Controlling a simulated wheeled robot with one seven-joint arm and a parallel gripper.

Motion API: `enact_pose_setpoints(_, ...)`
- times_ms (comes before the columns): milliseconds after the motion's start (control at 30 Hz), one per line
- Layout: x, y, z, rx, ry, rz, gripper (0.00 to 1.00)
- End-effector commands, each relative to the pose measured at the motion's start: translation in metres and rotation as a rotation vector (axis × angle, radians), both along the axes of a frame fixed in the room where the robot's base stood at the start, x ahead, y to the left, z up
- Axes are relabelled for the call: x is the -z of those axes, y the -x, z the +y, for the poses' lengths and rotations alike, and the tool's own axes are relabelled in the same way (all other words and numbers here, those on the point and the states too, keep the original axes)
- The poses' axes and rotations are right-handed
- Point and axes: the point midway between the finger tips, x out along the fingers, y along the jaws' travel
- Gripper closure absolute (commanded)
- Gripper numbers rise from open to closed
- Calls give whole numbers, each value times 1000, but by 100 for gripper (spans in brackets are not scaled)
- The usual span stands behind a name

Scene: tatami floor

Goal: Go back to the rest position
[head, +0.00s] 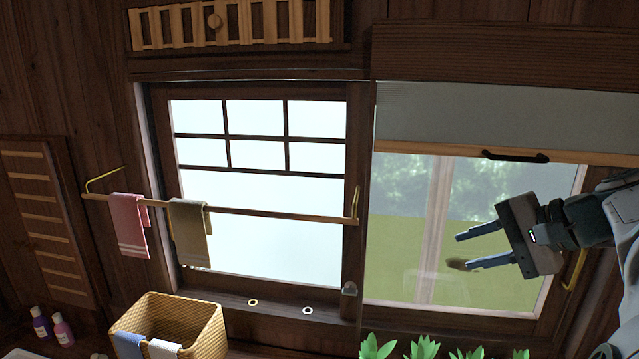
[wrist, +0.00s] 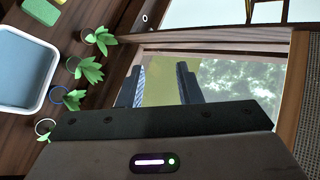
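My gripper (head: 461,251) is at the right of the head view, in front of the right window pane, with its fingers pointing left. The fingers stand apart with nothing held between them. The lower fingertip looks brownish, and I cannot tell why. In the wrist view my gripper (wrist: 158,80) also shows two separated fingers, with the window glass seen between them.
A grey blind (head: 500,115) with a black handle hangs above my gripper. A towel rail (head: 270,212) holds a pink towel (head: 131,222) and an olive towel (head: 189,232). Potted plants (wrist: 88,69) line the sill side. A woven basket (head: 200,325) stands lower left.

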Motion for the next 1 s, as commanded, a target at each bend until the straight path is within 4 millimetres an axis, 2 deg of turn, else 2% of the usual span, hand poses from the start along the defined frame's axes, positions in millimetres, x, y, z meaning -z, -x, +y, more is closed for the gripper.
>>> enact_pose_setpoints(33,18,6,24,-52,57,37,68)
enact_pose_setpoints(200,79,36,80,-228,304,134,68)
enact_pose_setpoints(333,121,65,108,-385,522,159,68)
enact_pose_setpoints(500,163,97,127,-586,799,127,68)
enact_pose_setpoints(700,188,116,132,-737,1000,66,68)
enact_pose_setpoints(1000,192,119,132,-769,1045,49,68)
